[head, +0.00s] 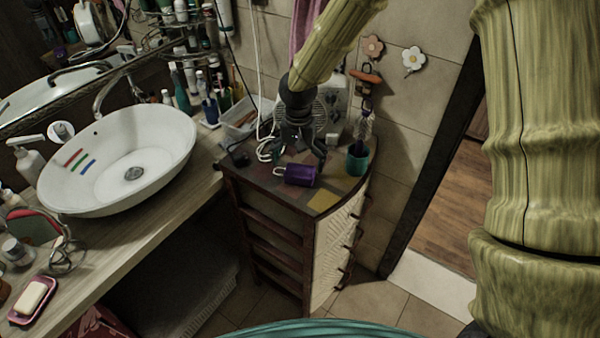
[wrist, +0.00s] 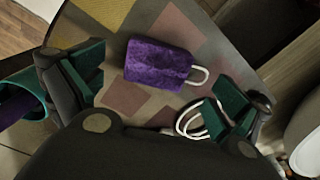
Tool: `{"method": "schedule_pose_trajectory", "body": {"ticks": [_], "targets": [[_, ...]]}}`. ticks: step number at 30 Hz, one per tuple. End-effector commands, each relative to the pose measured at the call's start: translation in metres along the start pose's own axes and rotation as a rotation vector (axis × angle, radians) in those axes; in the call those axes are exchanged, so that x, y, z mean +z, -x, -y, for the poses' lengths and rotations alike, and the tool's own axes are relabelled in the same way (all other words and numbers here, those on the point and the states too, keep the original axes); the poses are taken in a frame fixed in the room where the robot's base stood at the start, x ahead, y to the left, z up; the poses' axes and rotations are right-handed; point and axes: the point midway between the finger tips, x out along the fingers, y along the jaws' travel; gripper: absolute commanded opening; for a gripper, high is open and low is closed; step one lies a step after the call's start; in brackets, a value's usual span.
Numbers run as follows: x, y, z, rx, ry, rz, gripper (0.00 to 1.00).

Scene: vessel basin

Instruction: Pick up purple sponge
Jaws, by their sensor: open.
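The purple sponge (head: 300,175) lies on top of a small dark wooden cabinet (head: 265,184), with a white loop at its left end. In the wrist view the purple sponge (wrist: 158,64) lies flat on the patchwork top, its white loop pointing right. My gripper (head: 303,160) is above the cabinet top, just behind or over the sponge in the head view. In the wrist view my gripper (wrist: 160,90) is open, its green-padded fingers spread to either side, with the sponge ahead of the gap between them. Nothing is held.
A teal cup (head: 357,162) with a brush stands on the cabinet to the right of the sponge. A white coiled cord (head: 268,152) lies to its left, close to my right-hand finger in the wrist view. A white basin (head: 130,160) sits on the counter at left.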

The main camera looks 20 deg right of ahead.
Motion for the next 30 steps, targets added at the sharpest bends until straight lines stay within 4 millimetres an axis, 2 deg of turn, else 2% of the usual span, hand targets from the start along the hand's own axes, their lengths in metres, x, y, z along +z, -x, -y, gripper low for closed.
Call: {"method": "schedule_pose_trajectory", "body": {"ticks": [12,24,30], "targets": [[0.000,-0.036,-0.004,0.001,0.002,0.001,1.00],[0.001,-0.044,-0.003,0.000,0.002,0.000,1.00],[0.001,-0.044,-0.004,0.000,0.002,0.000,0.69]]}}
